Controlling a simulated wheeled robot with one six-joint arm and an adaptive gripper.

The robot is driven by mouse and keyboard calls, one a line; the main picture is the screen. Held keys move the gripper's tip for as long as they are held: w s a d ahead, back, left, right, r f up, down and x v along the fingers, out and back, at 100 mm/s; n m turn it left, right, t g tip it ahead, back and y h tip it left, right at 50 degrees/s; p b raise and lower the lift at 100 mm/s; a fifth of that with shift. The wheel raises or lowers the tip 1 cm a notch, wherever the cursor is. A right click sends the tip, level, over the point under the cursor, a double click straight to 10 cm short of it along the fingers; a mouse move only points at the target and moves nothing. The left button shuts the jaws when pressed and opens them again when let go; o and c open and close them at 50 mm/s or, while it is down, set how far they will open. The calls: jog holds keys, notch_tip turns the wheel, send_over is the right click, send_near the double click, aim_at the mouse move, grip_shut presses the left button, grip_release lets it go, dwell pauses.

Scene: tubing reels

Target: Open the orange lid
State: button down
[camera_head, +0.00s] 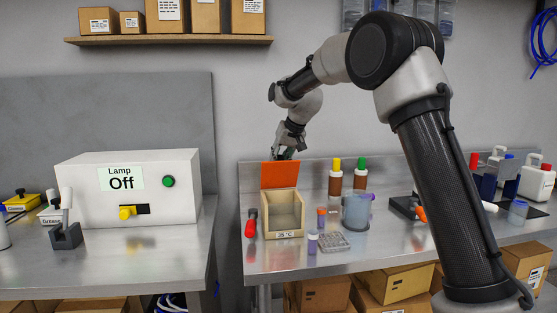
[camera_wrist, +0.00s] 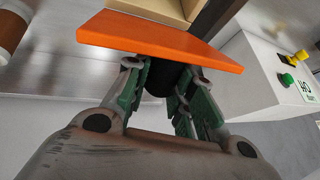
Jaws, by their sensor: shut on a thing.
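The orange lid (camera_head: 280,174) stands upright at the back edge of a beige box (camera_head: 283,233) labelled 25 °C. The box's front and top are uncovered, and its inside looks empty. My gripper (camera_head: 287,153) is behind the top edge of the lid in the head view. In the wrist view the lid (camera_wrist: 160,38) lies across the top of the picture, with my green-padded fingers (camera_wrist: 165,85) at a dark round part on its near side. The fingers are closed on that part, which looks like the lid's knob. The contact itself is partly hidden.
Right of the box stand brown bottles with yellow (camera_head: 335,178) and green (camera_head: 360,175) caps, a clear jug (camera_head: 356,212) and small vials. The white lamp box (camera_head: 130,187) is on the left bench, across a gap.

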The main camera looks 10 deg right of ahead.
jog(key=shift+w+f+g, duration=0.15)
jog(key=shift+w+g, duration=1.25)
jog(key=shift+g, duration=0.1)
jog(key=c, duration=1.2)
grip_release()
jog(key=v, duration=1.2)
jog(key=shift+a, duration=0.1)
